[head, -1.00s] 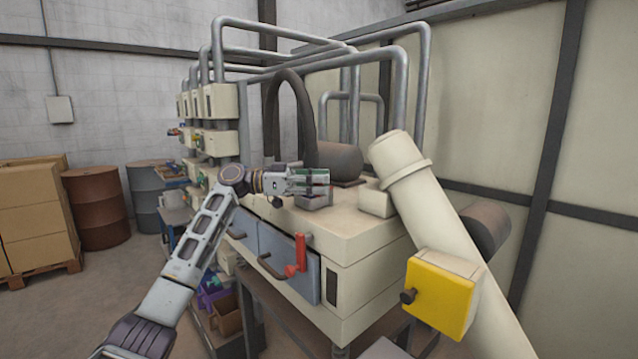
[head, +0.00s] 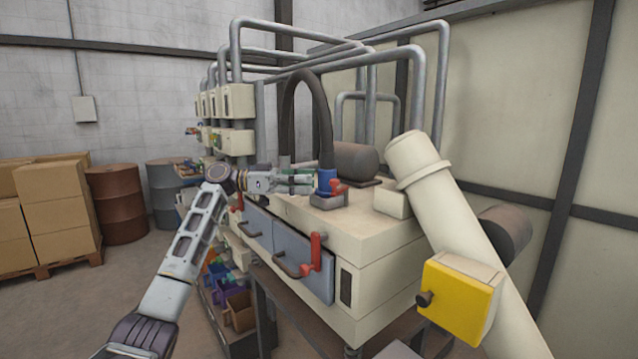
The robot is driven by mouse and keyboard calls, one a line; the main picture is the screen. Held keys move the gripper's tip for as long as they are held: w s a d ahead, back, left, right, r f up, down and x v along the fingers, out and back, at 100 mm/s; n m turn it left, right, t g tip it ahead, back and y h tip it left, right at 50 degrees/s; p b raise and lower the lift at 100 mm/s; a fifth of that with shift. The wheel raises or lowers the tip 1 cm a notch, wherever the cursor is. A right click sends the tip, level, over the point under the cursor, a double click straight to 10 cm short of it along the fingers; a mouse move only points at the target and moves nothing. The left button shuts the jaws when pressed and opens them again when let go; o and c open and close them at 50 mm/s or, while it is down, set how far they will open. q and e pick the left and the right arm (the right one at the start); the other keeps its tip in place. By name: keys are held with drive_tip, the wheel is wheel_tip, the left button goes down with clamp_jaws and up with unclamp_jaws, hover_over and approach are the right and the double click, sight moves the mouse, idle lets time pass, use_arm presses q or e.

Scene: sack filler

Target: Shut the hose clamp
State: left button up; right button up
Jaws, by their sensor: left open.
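The hose clamp shows as a blue collar (head: 325,182) with a small red lever (head: 338,187) on its right side. It sits on a grey block (head: 327,201) on top of the cream machine, at the lower end of a black arched hose (head: 325,125). My left gripper (head: 311,183) comes in from the left, with its fingertips close to the left side of the blue collar. It is open and holds nothing that I can see. I cannot tell whether the fingers touch the collar. The lever's exact position is too small to judge. My right gripper is out of view.
A thick cream pipe (head: 440,205) with a yellow box (head: 460,297) slants across the right. A dark cylinder (head: 355,161) lies behind the clamp. Grey drawers (head: 303,262) with a red handle (head: 316,252) are at the machine's front. Cartons and drums stand far left.

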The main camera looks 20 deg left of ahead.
use_arm(q)
drive_tip(key=shift+v, duration=1.9)
